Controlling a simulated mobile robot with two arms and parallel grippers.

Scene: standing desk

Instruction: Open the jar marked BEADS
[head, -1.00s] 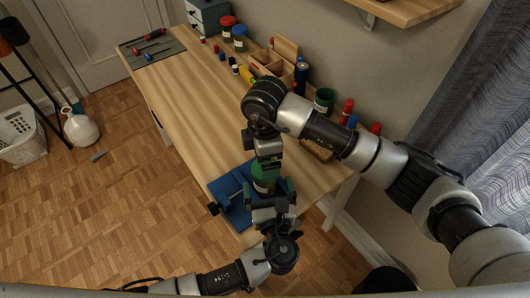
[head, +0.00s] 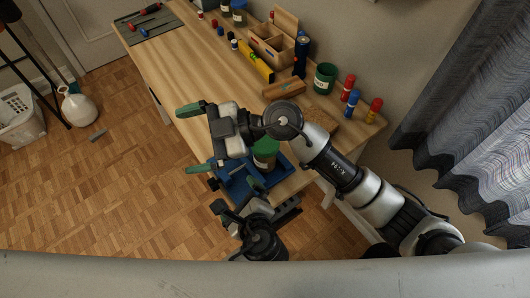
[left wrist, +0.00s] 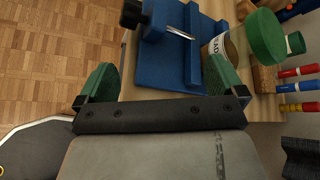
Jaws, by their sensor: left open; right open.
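The jar marked BEADS (left wrist: 222,47) has a green lid (head: 267,144) on top; I cannot tell whether the lid is loose. The jar stands at the blue fixture (head: 233,183) by the desk's near end; the fixture also shows in the left wrist view (left wrist: 165,62). My left gripper (head: 255,205) is open and empty, just below the fixture; in the left wrist view the jar is beyond its right green fingertip, outside the jaws (left wrist: 160,80).
Red, blue and yellow-red bottles (head: 349,95) and a green container (head: 325,77) stand along the wall. A wooden organizer (head: 272,40), a yellow tool (head: 256,61) and a wooden block (head: 283,89) lie farther back. The desk's middle (head: 195,75) is clear.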

